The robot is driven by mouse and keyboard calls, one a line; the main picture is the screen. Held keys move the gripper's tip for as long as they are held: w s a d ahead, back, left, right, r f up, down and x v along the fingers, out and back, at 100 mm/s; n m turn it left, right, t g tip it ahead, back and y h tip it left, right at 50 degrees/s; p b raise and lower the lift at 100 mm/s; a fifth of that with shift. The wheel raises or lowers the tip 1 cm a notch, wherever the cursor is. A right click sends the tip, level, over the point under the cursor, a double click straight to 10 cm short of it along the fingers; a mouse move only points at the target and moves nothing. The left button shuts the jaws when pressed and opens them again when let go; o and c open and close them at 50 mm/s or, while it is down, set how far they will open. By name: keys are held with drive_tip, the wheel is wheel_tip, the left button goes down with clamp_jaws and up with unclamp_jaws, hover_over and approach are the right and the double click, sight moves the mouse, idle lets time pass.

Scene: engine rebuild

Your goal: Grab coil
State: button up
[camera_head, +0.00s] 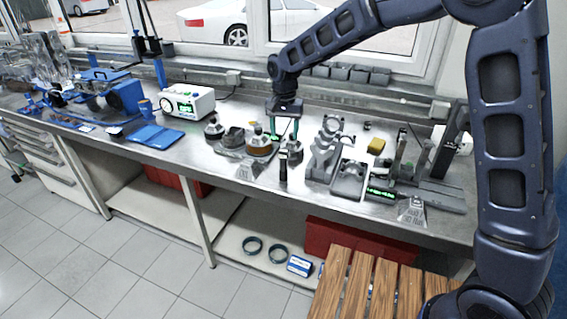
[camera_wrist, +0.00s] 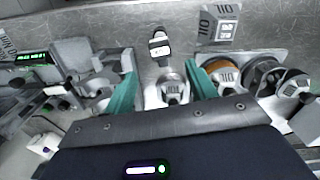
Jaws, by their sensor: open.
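A copper-brown coil (camera_head: 259,148) sits on the metal workbench, left of my gripper in the head view. In the wrist view the coil (camera_wrist: 220,73) lies just right of the right finger, partly hidden by it. My gripper (camera_head: 284,128) points down with its teal fingers apart. In the wrist view my gripper (camera_wrist: 162,92) is open, with a silver metal part (camera_wrist: 172,90) showing between its fingers. That silver part (camera_head: 292,150) is below the gripper in the head view. I cannot tell whether the fingers touch anything.
A dark ring-shaped part (camera_head: 233,139) and another metal part (camera_head: 214,129) stand left of the coil. A grey metal fixture (camera_head: 326,150) stands close right of the gripper. A small dark upright tool (camera_head: 283,170) is near the front edge. A blue mat (camera_head: 155,136) lies further left.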

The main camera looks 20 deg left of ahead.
sight(284, 150)
drive_tip(key=shift+s+f, duration=0.2)
drive_tip(key=shift+f, duration=5.25)
drive_tip(key=c, duration=1.1)
drive_tip(key=shift+r, duration=0.15)
